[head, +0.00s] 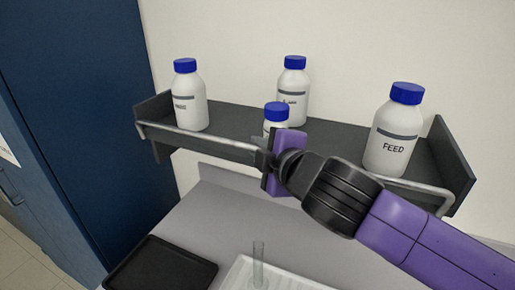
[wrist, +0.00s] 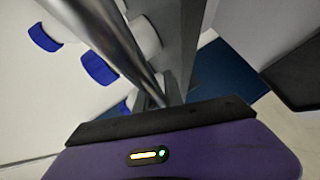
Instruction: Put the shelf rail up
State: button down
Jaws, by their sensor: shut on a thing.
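The shelf rail (head: 195,138) is a thin metal bar along the front of the dark grey shelf (head: 235,120). Its bent ends meet the shelf's side panels, and it sits about level with the shelf board's front edge. My gripper (head: 268,160) is shut on the rail near its middle and hides that stretch. In the wrist view the rail (wrist: 125,50) runs down from the top left to my gripper (wrist: 160,108); the fingertips' hold itself is hidden there.
White bottles with blue caps stand on the shelf: one at left (head: 188,98), two near the middle (head: 292,92), and one marked FEED (head: 395,135) close behind the rail at right. Below are a black tray (head: 160,278), a white rack (head: 290,280) and a clear tube (head: 258,265). A blue cabinet (head: 70,100) stands left.

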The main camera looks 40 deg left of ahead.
jog(key=shift+w+f+g, duration=0.1)
jog(key=shift+g, duration=0.2)
dwell(0.4)
jog(key=c, duration=1.5)
grip_release()
jog(key=shift+o, duration=0.2)
jog(key=shift+f, duration=0.1)
jog(key=shift+s, duration=0.2)
